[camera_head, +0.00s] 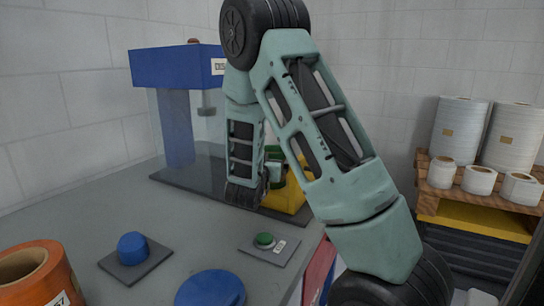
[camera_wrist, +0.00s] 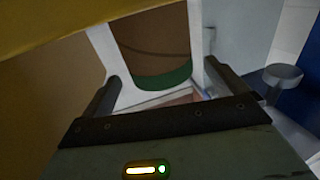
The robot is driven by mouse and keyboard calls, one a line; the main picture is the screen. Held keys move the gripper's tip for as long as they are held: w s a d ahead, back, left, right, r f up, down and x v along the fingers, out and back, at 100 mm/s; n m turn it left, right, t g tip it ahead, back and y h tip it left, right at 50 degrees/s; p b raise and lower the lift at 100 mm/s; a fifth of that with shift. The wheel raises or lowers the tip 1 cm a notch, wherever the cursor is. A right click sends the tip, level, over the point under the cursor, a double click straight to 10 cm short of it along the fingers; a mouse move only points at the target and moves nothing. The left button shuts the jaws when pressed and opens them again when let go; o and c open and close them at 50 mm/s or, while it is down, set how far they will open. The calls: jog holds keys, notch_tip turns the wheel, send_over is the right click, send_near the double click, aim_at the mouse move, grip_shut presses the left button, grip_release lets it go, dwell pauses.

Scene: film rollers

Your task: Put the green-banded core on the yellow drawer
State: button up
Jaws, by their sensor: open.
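In the wrist view the green-banded core is a brown cylinder (camera_wrist: 155,45) with a green band (camera_wrist: 163,78) at its lower edge. It stands beyond and between the fingers of my open gripper (camera_wrist: 165,92), with gaps on both sides. In the head view my gripper (camera_head: 245,195) is low over the dark base of the blue machine. A green patch (camera_head: 273,172) shows behind it, mostly hidden. A yellow block-like body (camera_head: 288,198) is beside the gripper, partly covered by my arm. I cannot tell whether this is the yellow drawer. A yellow surface (camera_wrist: 55,22) fills the wrist view's upper left.
The blue machine (camera_head: 175,68) stands at the back. The front of the table holds a blue knob (camera_head: 132,247), a green button (camera_head: 264,239), a blue disc (camera_head: 211,290) and an orange roll (camera_head: 38,278). White rolls stand on a wooden pallet over a yellow slab (camera_head: 475,219) at right.

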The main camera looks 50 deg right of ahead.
jog(key=v, duration=0.7)
dwell(0.4)
